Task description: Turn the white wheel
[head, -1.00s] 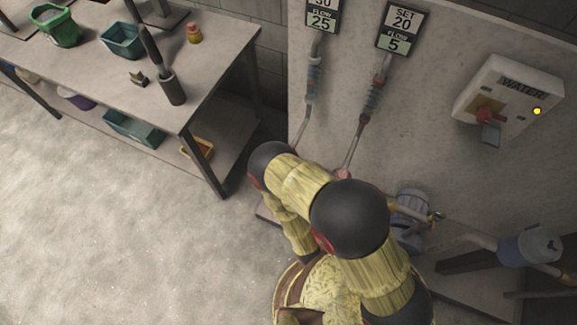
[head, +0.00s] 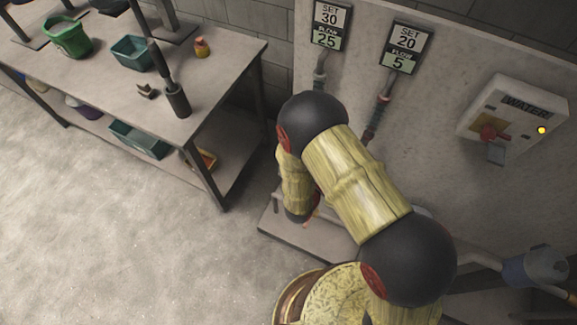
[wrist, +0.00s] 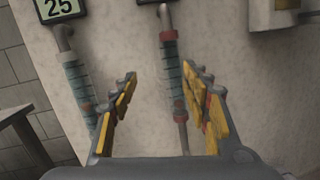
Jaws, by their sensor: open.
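I cannot make out a white wheel in either view; my arm hides part of the panel's lower area in the head view. My gripper (wrist: 160,73) is open and empty in the wrist view, its yellow-padded fingers pointing toward the panel. The right flow tube (wrist: 172,85), with red end collars, shows between the fingers. The left flow tube (wrist: 77,85) stands beyond the left finger. In the head view the left sign (head: 328,26) reads SET 30, FLOW 25, and the right sign (head: 406,47) reads SET 20, FLOW 5.
A WATER box (head: 513,118) with a red switch and a lit yellow lamp is on the panel at right. A grey-blue pipe fitting (head: 537,266) sits below it. A workbench (head: 225,60) with bins stands at left. The floor (head: 110,220) in front of it is clear.

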